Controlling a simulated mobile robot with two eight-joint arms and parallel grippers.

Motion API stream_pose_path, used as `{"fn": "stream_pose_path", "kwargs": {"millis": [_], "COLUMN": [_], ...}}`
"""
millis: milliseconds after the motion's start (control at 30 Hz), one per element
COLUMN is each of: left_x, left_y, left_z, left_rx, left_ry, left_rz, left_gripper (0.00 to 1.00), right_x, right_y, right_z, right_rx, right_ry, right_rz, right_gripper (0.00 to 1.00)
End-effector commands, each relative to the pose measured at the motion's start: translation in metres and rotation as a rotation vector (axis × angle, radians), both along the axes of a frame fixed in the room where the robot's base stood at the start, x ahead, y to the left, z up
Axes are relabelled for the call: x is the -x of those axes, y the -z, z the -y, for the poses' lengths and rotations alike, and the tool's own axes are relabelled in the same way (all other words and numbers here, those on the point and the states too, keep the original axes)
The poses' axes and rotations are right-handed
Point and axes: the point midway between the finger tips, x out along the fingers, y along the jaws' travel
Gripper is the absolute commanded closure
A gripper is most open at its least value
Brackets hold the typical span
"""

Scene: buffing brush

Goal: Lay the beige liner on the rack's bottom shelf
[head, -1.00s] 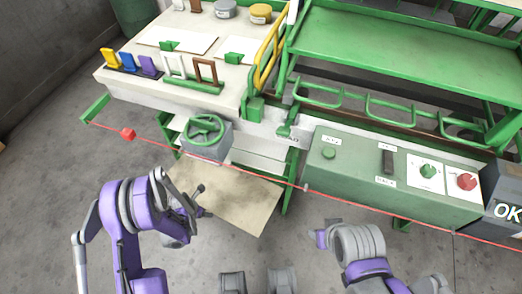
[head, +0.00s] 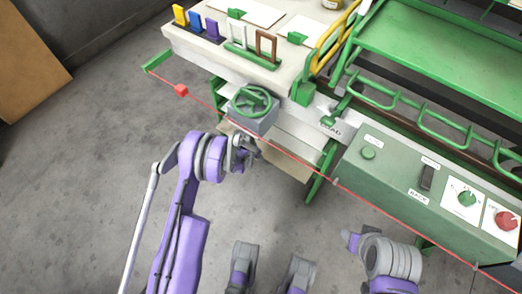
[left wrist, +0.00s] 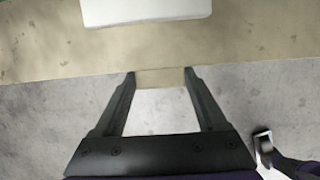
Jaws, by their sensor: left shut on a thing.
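The beige liner (head: 285,168) is a flat sheet, largely tucked beneath the rack's white shelf (head: 290,137) in the head view. In the left wrist view the liner (left wrist: 250,45) spans the picture as a band, with a small tab between my fingers. My left gripper (left wrist: 160,75) is shut on that tab; in the head view my wrist hides the fingers. The rack has a green leg (head: 321,178). Whether the liner rests on the bottom shelf cannot be told. My right gripper (head: 350,240) is over the floor at the lower right, apart from the liner; its jaw is unclear.
A grey box with a green handwheel (head: 250,100) sits above the liner. A green control panel (head: 430,185) stands to the right. A white block (left wrist: 145,10) overhangs the liner.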

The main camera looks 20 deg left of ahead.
Motion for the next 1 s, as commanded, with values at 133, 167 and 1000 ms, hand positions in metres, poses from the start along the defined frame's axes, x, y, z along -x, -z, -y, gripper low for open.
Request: {"fn": "stream_pose_path", "kwargs": {"millis": [133,167,1000], "left_x": [-0.009,-0.011,-0.038], "left_y": [0.000,0.000,0.022], "left_z": [0.003,0.004,0.014], "left_rx": [0.000,0.000,0.000], "left_ry": [0.000,0.000,0.000], "left_rz": [0.000,0.000,-0.001], "left_gripper": [0.91,0.91,0.91], "right_x": [0.000,0.000,-0.002], "right_y": [0.001,0.001,0.018], "right_z": [0.000,0.000,0.000], "right_rx": [0.000,0.000,0.000], "right_ry": [0.000,0.000,0.000], "right_rz": [0.000,0.000,-0.006], "right_gripper": [0.50,0.50,0.50]}}
